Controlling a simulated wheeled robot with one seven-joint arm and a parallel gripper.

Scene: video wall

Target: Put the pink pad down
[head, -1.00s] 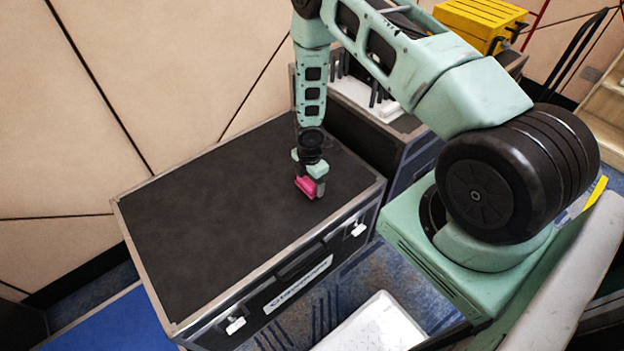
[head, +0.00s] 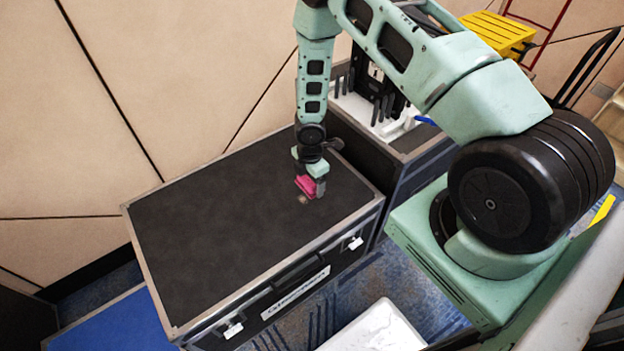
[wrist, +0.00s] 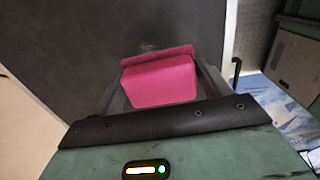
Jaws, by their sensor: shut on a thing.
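The pink pad (head: 306,186) is held in my gripper (head: 313,190) over the right part of the black case top (head: 215,205). In the wrist view the pink pad (wrist: 160,82) fills the space between the two grey fingers of my gripper (wrist: 160,88), which is shut on it. The dark case top (wrist: 90,40) lies behind the pad in that view. A small pale spot shows on the case top just below the pad in the head view. I cannot tell whether the pad touches the top.
A second dark case (head: 400,145) with equipment and a white tray on it stands behind to the right. A yellow box (head: 498,33) is farther back. A white box (head: 375,328) is on the floor in front. The left of the case top is clear.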

